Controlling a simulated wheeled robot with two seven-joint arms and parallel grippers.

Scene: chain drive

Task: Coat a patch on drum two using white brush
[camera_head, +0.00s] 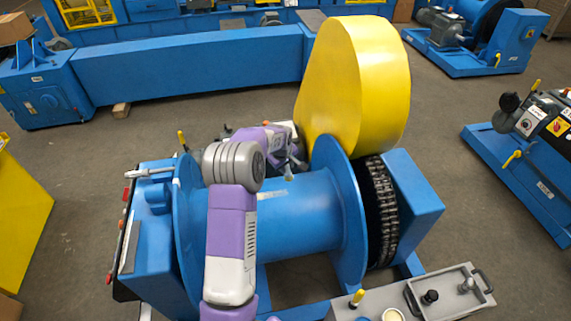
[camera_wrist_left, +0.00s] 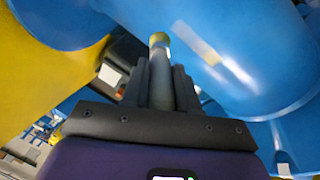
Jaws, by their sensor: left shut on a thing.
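A large blue drum (camera_head: 305,215) lies between two blue flanges in the head view; no drum number is readable on it. A pale patch (camera_head: 272,194) shows on its upper side. The drum fills the upper right of the left wrist view (camera_wrist_left: 235,45), with a pale yellowish patch (camera_wrist_left: 208,52) and a whitish streak beside it. My left gripper (camera_head: 292,165) is above the far side of the drum. In the wrist view its fingers (camera_wrist_left: 160,85) are shut on a grey-handled brush (camera_wrist_left: 159,55) with a yellowish end. Its bristles cannot be made out. My right gripper is not in view.
A yellow guard (camera_head: 375,85) stands behind the drum's right flange, with a dark chain (camera_head: 381,210) below it. A grey tray (camera_head: 430,292) with knobbed items, a yellow-topped handle (camera_head: 357,297) and a pale pot (camera_head: 392,314) is at the front right.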

